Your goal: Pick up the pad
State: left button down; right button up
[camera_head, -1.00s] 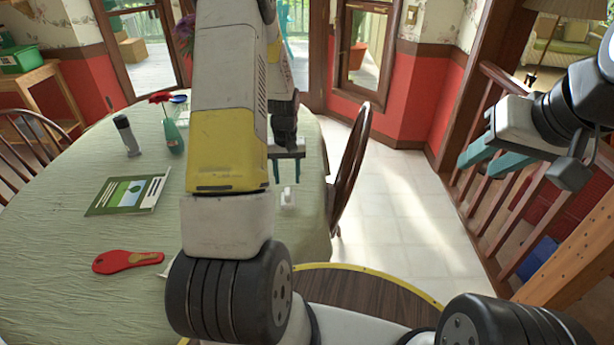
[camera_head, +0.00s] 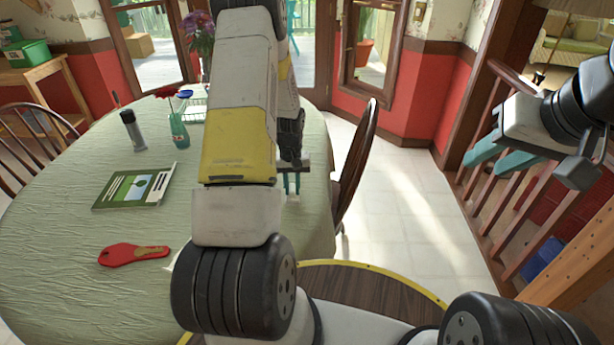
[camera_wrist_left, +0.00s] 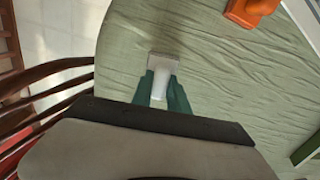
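A small white object, which I take as the pad (camera_wrist_left: 163,64), is on the green tablecloth near the table's right edge. In the left wrist view, it has a wide flat end and a narrow stem between my left gripper's teal fingers (camera_wrist_left: 160,88). The fingers press close on both sides of the stem. In the head view, a bit of the pad (camera_head: 293,198) shows below my left gripper (camera_head: 292,185); my arm hides much of the area. I cannot tell any gap between pad and cloth. My right gripper (camera_head: 495,159) is open and empty, away from the table.
A green booklet (camera_head: 135,188), a red flat item (camera_head: 134,255), a dark grey bottle (camera_head: 132,130) and a green vase (camera_head: 178,129) stand or lie on the table (camera_head: 60,225). A wooden chair (camera_head: 358,155) is close on the right. An orange object (camera_wrist_left: 250,10) shows in the wrist view.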

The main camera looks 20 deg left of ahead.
aim_at(292, 189)
dwell(0.3)
pick_arm(q)
jog(key=shift+r, duration=0.5)
jog(key=r, duration=0.1)
jog(key=s+r, duration=0.1)
jog(key=shift+d+r, duration=0.15)
jog(key=shift+r, duration=0.25)
jog(key=s+d+r, duration=0.1)
jog(key=s+d, duration=0.2)
jog(key=s, duration=1.1)
jog(key=shift+s+d+r, duration=0.15)
jog(key=shift+s+d, duration=0.1)
jog(key=shift+d, duration=0.15)
